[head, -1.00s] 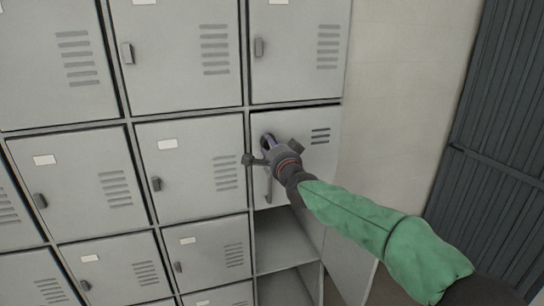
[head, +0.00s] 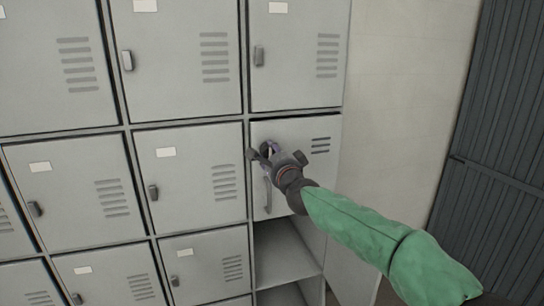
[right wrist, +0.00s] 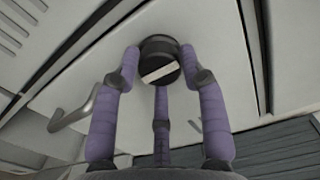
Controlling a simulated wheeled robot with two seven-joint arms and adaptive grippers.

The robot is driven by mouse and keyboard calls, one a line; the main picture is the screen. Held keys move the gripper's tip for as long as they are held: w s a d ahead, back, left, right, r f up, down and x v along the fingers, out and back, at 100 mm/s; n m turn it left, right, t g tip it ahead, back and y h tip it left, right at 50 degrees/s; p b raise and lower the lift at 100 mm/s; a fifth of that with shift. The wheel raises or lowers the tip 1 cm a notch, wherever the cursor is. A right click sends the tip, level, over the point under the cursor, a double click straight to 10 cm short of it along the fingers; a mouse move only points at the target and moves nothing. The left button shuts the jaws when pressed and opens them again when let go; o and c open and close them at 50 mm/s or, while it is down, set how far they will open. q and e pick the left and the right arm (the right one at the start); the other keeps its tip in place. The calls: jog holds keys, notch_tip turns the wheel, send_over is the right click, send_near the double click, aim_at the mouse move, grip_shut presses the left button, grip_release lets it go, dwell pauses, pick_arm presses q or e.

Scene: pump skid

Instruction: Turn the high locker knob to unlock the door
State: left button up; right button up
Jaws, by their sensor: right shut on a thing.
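The locker door (head: 315,180) with the knob is at the right end of the middle row in the head view. It has a long bar handle (head: 268,196) below the knob; the handle also shows in the right wrist view (right wrist: 82,110). The dark round knob (right wrist: 159,62) has a pale bar across its face, slightly tilted in the right wrist view. The gripper mostly hides the knob in the head view. My left gripper is not in view.
Other grey locker doors with small dark latches (head: 259,55) surround this door above and to the left. An open empty compartment (head: 285,252) lies below. A bare wall (head: 400,100) and a dark slatted panel (head: 505,130) are to the right.

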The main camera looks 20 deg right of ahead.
jog(key=shift+a+f, duration=0.25)
jog(key=shift+f, duration=0.1)
jog(key=o, duration=1.1)
jog(key=shift+o, duration=0.2)
jog(key=shift+w+a+r, duration=0.1)
jog(key=shift+r, duration=0.05)
jog(key=shift+s+d+r, duration=0.15)
jog(key=shift+s+d, duration=0.05)
jog(key=s, duration=1.1)
jog(key=shift+s, duration=0.35)
jog(key=shift+d, duration=0.1)
